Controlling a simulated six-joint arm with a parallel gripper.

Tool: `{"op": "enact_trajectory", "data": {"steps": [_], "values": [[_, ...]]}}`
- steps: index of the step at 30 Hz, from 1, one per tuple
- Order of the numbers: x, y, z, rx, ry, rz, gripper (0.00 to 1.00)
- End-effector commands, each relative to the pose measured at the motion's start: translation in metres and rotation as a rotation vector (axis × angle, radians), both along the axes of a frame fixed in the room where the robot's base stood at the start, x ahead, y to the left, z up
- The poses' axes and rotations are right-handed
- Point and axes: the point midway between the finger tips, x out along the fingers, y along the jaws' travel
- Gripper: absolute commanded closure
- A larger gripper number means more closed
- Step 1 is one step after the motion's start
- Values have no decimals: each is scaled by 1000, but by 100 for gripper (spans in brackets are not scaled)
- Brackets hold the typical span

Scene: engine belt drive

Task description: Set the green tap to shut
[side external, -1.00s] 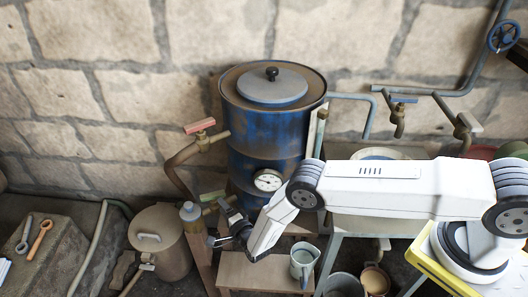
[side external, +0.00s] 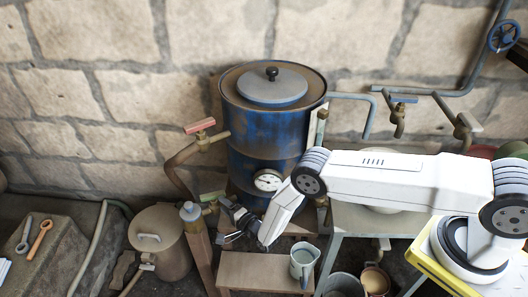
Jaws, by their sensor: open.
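The green tap (side external: 211,196) is low on the left side of the blue barrel (side external: 263,140). Its green handle points out sideways, roughly level in the picture; my gripper partly hides the tap body behind it. My gripper (side external: 227,240) is open and empty, in front of the barrel's foot, a little below and to the right of the green handle. It appears apart from the handle, though the depth between them is hard to judge.
A red-handled tap (side external: 201,126) sits higher on the barrel's left, and a gauge (side external: 268,181) is on its front. A bottle (side external: 191,214) stands close left of the gripper. A wooden bench (side external: 262,270) holds a jug (side external: 303,262). A lidded can (side external: 158,242) stands left.

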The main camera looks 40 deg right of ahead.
Motion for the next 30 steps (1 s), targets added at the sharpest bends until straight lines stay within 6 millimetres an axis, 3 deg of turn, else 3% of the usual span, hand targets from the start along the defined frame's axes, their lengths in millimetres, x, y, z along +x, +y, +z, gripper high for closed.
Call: {"op": "enact_trajectory", "data": {"steps": [15, 30], "values": [[42, 5, 0, -1, 0, -1, 41], [62, 7, 0, 0, 1, -1, 41]]}}
